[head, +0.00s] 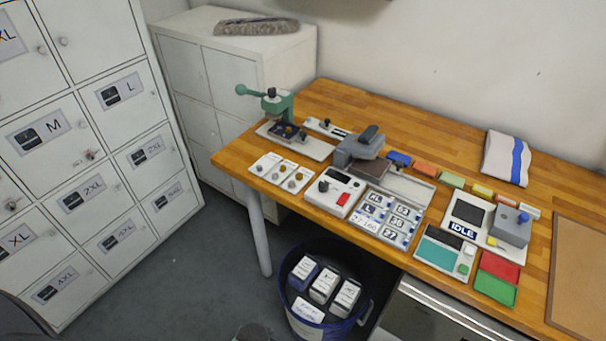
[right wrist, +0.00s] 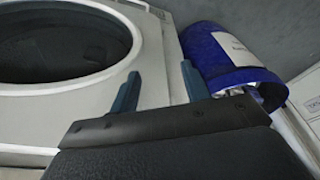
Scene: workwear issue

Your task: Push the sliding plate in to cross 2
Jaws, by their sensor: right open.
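A green hand press (head: 279,104) with a lever stands on a light base plate (head: 314,150) at the table's left end. A grey press (head: 359,147) with a black handle stands right of it, with a flat grey metal plate (head: 408,188) extending to its right. I cannot tell for certain which part is the sliding plate, and no cross marks are readable. My right gripper (right wrist: 158,88) shows in the right wrist view, its two blue-grey fingers apart with nothing between them, away from the presses. My left gripper is not in view.
White lockers (head: 128,158) stand left. A round dark door (right wrist: 60,45) is near my right gripper.

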